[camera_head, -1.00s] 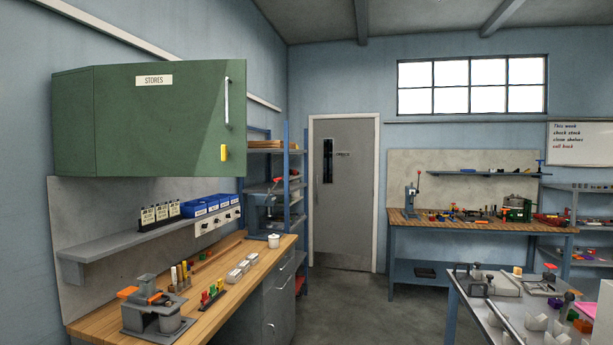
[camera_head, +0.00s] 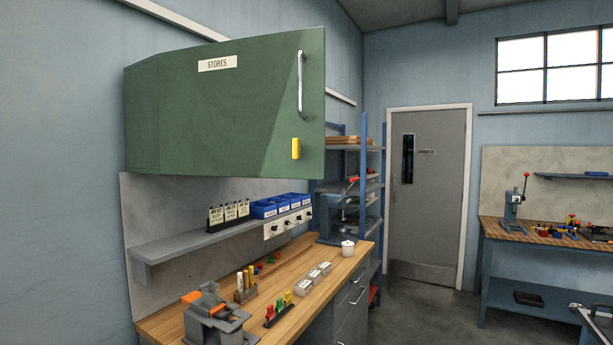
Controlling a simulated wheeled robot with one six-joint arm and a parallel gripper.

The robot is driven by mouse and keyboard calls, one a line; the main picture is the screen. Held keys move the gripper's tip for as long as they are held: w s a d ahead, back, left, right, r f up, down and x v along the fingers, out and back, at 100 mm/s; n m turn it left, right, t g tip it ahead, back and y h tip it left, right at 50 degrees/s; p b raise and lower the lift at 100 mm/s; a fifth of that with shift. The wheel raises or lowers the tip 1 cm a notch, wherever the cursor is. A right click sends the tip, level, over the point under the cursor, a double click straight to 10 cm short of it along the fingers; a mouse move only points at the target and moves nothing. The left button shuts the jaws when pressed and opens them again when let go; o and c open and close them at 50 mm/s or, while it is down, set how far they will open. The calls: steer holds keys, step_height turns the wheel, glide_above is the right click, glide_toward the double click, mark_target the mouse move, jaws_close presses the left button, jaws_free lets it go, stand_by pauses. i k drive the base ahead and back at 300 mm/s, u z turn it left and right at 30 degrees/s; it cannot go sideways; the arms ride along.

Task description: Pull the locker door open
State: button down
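The green wall locker (camera_head: 142,115) labelled STORES hangs on the left wall above the wooden workbench. Its door (camera_head: 225,115) carries a vertical silver bar handle (camera_head: 300,82) near its right edge. A yellow latch or padlock-like piece (camera_head: 296,149) sits below the handle. The door appears closed, though its join with the body cannot be made out clearly. My gripper is not in view, so nothing shows touching the handle.
Below the locker are a grey shelf (camera_head: 183,246) with cards and blue bins (camera_head: 282,205), and a wooden bench (camera_head: 325,287) with a grey fixture (camera_head: 213,318). A blue rack (camera_head: 363,185) stands beyond. Open floor (camera_head: 425,312) lies to the right.

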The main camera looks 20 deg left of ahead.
mark_target(235, 107)
steer(key=i, duration=3.2)
steer(key=u, duration=4.3)
